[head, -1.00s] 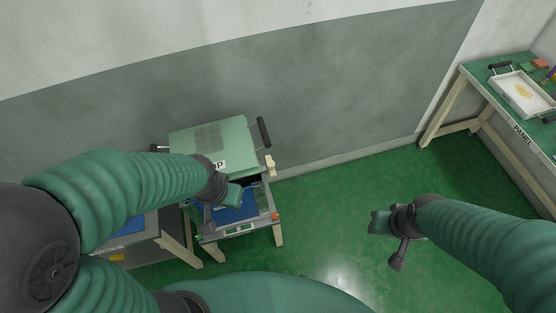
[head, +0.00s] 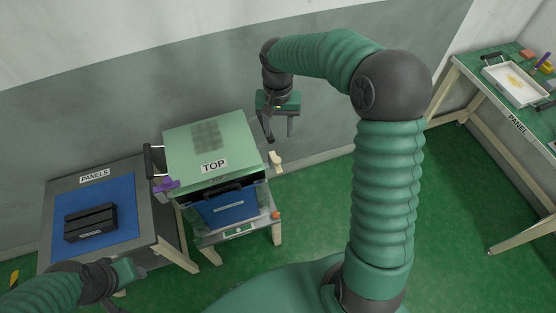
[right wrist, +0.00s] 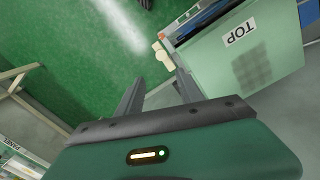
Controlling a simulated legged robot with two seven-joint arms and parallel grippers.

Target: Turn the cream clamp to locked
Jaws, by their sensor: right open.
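The cream clamp (head: 276,162) sits at the right edge of the sieve column, beside the green lid marked TOP (head: 192,148). It also shows in the right wrist view (right wrist: 163,56), just beyond my fingertips. My right gripper (head: 279,138) is open and empty, with its fingers pointing down above the clamp and apart from it. In the right wrist view its two fingers (right wrist: 157,88) are spread. My left gripper (head: 128,285) is low at the left, in front of the panels table; its jaws are too unclear to judge.
A purple clamp (head: 166,185) is on the column's left side, near a black handle. A table marked PANELS (head: 152,232) with a blue mat and a black block stands at left. A green table (head: 479,85) with a white tray stands at right. Green floor lies between.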

